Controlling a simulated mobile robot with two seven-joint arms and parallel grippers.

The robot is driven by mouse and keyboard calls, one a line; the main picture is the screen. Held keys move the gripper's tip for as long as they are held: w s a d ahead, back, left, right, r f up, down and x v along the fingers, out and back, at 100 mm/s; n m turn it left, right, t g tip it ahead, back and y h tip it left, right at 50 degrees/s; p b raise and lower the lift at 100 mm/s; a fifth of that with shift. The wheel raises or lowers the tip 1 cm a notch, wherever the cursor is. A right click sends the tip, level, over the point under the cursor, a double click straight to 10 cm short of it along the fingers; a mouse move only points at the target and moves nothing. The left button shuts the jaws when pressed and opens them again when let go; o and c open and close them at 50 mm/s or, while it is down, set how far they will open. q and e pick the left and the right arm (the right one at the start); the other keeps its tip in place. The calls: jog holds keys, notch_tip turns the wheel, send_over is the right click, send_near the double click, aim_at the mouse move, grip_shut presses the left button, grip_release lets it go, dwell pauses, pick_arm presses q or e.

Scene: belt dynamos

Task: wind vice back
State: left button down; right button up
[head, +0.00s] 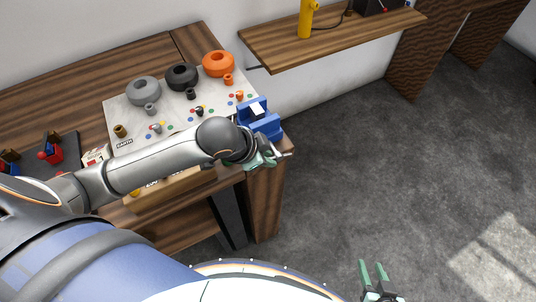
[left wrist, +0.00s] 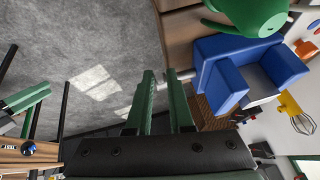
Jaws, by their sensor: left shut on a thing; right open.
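The blue vice (head: 262,118) sits at the right front corner of the wooden workbench, with a small white piece on its top. It also shows in the left wrist view (left wrist: 228,72), where a pale rod runs from it towards my fingers. My left gripper (head: 264,157) is at the vice's front side, shut on what looks like the vice's handle (head: 284,154). In the left wrist view, the green fingers (left wrist: 163,95) hide most of the handle. My right gripper (head: 374,272) is open and empty, low over the floor, well away from the bench.
A pale board (head: 120,105) on the bench carries grey, black and orange rings (head: 218,64) and several small pegs. A wall shelf (head: 335,40) holds a yellow post (head: 307,18). My left arm crosses the bench front. The floor (head: 420,150) to the right is clear.

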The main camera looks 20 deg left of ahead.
pick_arm(q)
jog(key=shift+s+a+f+t+h+b, duration=0.1)
jog(key=shift+s+f+t+h+b, duration=0.15)
jog(key=shift+f+t+h+b, duration=0.3)
jog(key=shift+s+a+f+t+h+b, duration=0.1)
jog(key=shift+f+t+h+b, duration=0.15)
jog(key=shift+t+h+b, duration=0.55)
jog(key=shift+f+t+h+b, duration=0.2)
jog(key=shift+t+h+b, duration=0.15)
jog(key=shift+t+b, duration=0.7)
jog(key=c, duration=0.9)
grip_release()
jog(key=shift+r, duration=0.1)
jog(key=shift+p+v, duration=1.9)
jog(key=shift+v, duration=4.3)
